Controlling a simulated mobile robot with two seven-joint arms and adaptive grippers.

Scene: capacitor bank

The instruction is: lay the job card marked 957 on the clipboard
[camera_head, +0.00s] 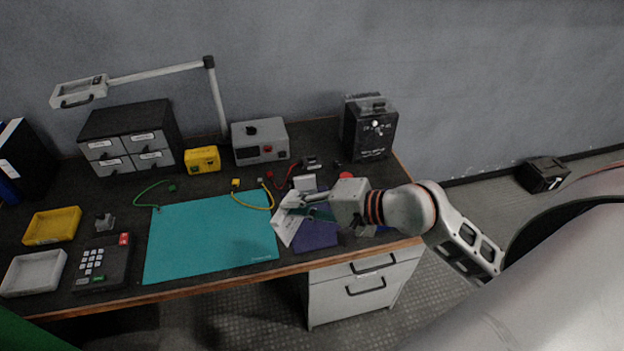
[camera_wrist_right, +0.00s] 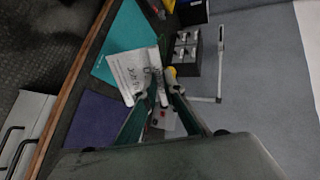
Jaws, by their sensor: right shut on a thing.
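A white job card (camera_head: 287,226) is held tilted in my right gripper (camera_head: 294,202), above the gap between the teal mat and a purple flat board. In the right wrist view the card (camera_wrist_right: 130,75) shows printed "Job" text, but its full number cannot be read. The right gripper's fingers (camera_wrist_right: 161,80) are shut on the card's edge. The purple flat board (camera_head: 316,238) lies below and right of the card, partly hidden by the card and my right arm. It may be the clipboard; no clip can be made out. My left gripper is not in view.
The teal mat (camera_head: 205,240) is clear. At the back stand a grey instrument box (camera_head: 260,153), a yellow box (camera_head: 202,159), a drawer cabinet (camera_head: 128,150) and a black case (camera_head: 368,145). Small cables and parts lie behind the gripper. Trays (camera_head: 35,285) are at left.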

